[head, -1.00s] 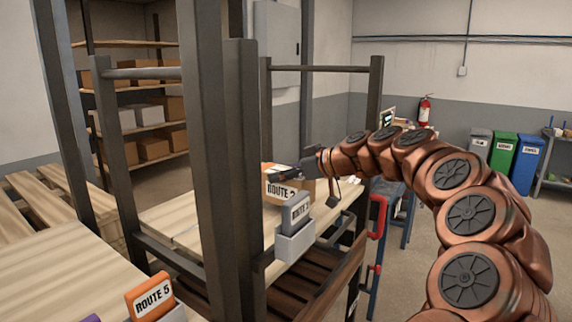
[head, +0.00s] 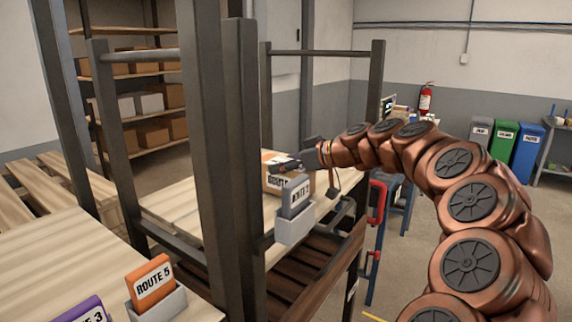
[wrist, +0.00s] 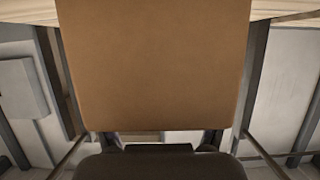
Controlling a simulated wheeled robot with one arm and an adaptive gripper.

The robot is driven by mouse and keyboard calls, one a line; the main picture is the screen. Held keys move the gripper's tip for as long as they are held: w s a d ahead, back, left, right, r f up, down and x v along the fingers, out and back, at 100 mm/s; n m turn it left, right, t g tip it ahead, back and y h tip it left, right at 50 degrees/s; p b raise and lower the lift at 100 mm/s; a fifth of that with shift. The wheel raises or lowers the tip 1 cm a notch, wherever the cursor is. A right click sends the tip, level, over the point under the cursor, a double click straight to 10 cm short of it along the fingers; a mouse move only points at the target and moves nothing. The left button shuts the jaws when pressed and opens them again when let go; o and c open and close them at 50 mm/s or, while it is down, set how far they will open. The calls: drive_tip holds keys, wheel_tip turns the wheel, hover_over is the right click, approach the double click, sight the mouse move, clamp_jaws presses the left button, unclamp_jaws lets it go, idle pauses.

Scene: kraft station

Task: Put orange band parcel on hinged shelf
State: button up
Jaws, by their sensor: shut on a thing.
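The orange band parcel (head: 272,180) is a brown cardboard box with a white label and a little orange near its top. It is partly hidden behind a grey route sign in the head view. My gripper (head: 298,165) is shut on it from the right. In the wrist view the parcel's plain brown face (wrist: 155,65) fills the middle, above the dark gripper body. A light wooden shelf board (head: 195,215) lies behind and below the parcel, inside the dark frame. I cannot tell whether the parcel touches it, or whether this board is the hinged shelf.
Dark metal posts (head: 200,150) stand left of the parcel. The grey route sign (head: 296,195) in its holder stands close in front. A dark slatted board (head: 315,265) lies below, with a red handle (head: 377,215) to its right. An orange Route 5 sign (head: 150,280) stands front left.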

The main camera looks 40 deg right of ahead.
drive_tip(key=shift+f+b, duration=0.45)
drive_tip(key=shift+b, duration=0.1)
drive_tip(key=o, duration=1.6)
drive_tip(key=v, duration=1.2)
